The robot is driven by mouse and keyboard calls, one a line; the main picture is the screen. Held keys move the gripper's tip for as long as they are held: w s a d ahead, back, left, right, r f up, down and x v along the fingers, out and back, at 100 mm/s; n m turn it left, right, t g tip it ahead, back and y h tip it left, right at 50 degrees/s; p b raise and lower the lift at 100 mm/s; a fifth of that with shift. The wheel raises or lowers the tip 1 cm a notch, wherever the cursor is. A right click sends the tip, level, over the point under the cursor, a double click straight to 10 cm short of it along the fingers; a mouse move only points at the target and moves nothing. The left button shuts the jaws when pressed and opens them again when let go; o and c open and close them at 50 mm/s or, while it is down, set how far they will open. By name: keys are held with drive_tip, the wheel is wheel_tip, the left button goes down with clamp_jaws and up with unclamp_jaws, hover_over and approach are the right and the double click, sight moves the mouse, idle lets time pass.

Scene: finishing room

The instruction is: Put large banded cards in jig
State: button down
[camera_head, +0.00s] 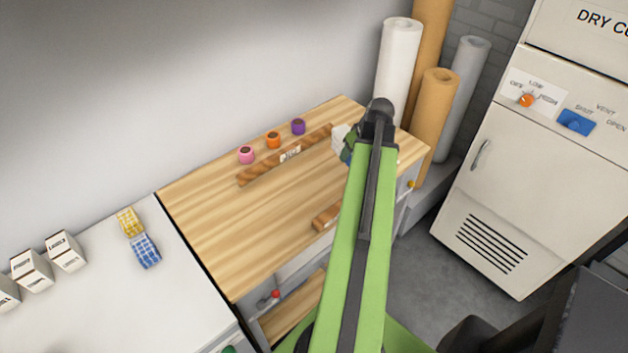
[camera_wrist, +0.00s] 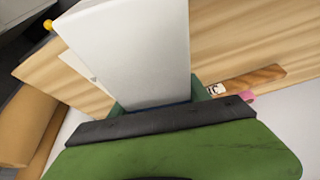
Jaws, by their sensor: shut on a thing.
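My gripper (camera_head: 348,150) is over the right part of the wooden worktop, and its green jaws also show in the wrist view (camera_wrist: 160,106). It is shut on a white block-like stack, likely the large banded cards (camera_wrist: 130,45); its white edge shows in the head view (camera_head: 338,137). A long wooden strip (camera_head: 258,173) with a white label lies along the back of the worktop, and a shorter wooden piece (camera_head: 326,218) lies at the front, partly behind my arm. These may be parts of the jig; I cannot tell.
Pink (camera_head: 246,155), orange (camera_head: 273,140) and purple (camera_head: 298,126) round items stand behind the strip. Yellow (camera_head: 130,222) and blue (camera_head: 146,251) patterned bundles lie on the white counter at left. Tall rolls (camera_head: 399,60) stand beyond the worktop. The worktop's middle (camera_head: 240,225) is clear.

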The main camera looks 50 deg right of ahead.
drive_tip(key=w+a+n, duration=0.1)
drive_tip(key=w+a+n+y, duration=0.1)
drive_tip(key=w, duration=0.1)
drive_tip(key=b, duration=0.7)
approach(307, 172)
drive_tip(key=shift+w+d+f, duration=0.15)
drive_tip(key=shift+w+f, duration=0.55)
drive_tip(key=shift+w, duration=0.35)
wheel_tip(307, 172, down, 4)
drive_tip(key=b, duration=0.4)
drive_tip(key=shift+f, duration=0.2)
drive_tip(key=shift+r, duration=0.2)
drive_tip(key=shift+f, duration=0.1)
drive_tip(key=c, duration=0.5)
unclamp_jaws()
